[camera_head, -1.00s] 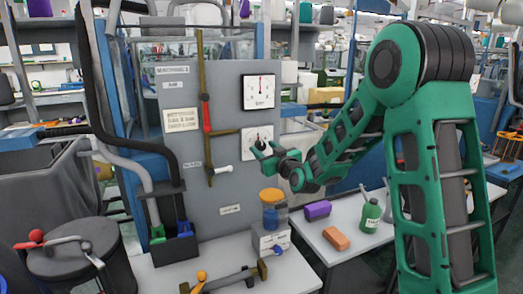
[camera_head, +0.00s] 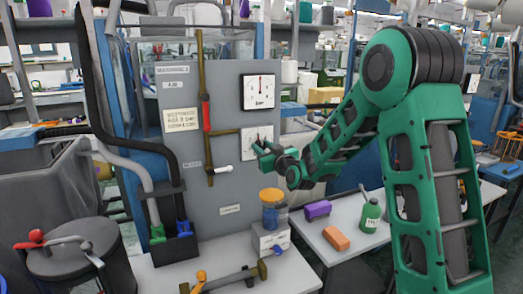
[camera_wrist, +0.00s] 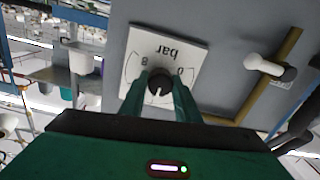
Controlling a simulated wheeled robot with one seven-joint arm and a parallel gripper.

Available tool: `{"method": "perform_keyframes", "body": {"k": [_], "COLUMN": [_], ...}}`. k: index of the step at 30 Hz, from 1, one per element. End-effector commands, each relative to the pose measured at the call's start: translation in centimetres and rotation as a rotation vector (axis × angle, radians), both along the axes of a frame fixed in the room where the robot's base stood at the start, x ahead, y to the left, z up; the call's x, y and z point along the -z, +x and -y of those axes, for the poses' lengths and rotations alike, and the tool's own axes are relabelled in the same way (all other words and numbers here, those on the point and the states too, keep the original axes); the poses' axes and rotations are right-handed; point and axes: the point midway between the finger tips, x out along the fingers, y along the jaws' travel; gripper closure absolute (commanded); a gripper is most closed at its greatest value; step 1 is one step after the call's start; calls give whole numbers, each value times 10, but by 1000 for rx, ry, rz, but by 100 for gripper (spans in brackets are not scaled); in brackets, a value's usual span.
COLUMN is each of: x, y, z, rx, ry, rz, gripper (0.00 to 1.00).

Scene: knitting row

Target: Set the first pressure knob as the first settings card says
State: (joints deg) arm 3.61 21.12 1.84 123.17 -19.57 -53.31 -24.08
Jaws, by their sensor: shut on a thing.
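The pressure knob (camera_wrist: 161,85) is dark and round with a white pointer line, set in a white scale plate (camera_wrist: 188,55) marked "bar". In the wrist view the green fingers of my gripper (camera_wrist: 161,98) are on both sides of the knob, shut on it. The pointer line points toward the picture's bottom there. In the head view my gripper (camera_head: 262,151) is at the lower plate (camera_head: 249,134) and covers much of the knob. A cream card (camera_head: 182,120) with small print is on the grey panel; its text is too small to read surely.
A square gauge (camera_head: 258,92) is above the plate. A brown pipe with a red lever (camera_head: 206,114) and a white-ended handle (camera_head: 223,169) are to the left. Purple (camera_head: 318,209) and orange (camera_head: 336,238) blocks and a green bottle (camera_head: 370,216) stand on the table below.

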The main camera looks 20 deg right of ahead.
Motion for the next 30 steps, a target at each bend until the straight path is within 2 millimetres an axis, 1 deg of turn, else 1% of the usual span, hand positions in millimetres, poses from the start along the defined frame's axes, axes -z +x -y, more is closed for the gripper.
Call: {"method": "perform_keyframes", "body": {"k": [5,18,24,30], "x": [0,1,1,1], "y": [0,0,0,0], "z": [1,2,2,2], "rx": [1,3,3,2], "ry": [78,367,451,487], "rz": [-11,-52,-64,-69], "gripper": [93,93,93,93]}}
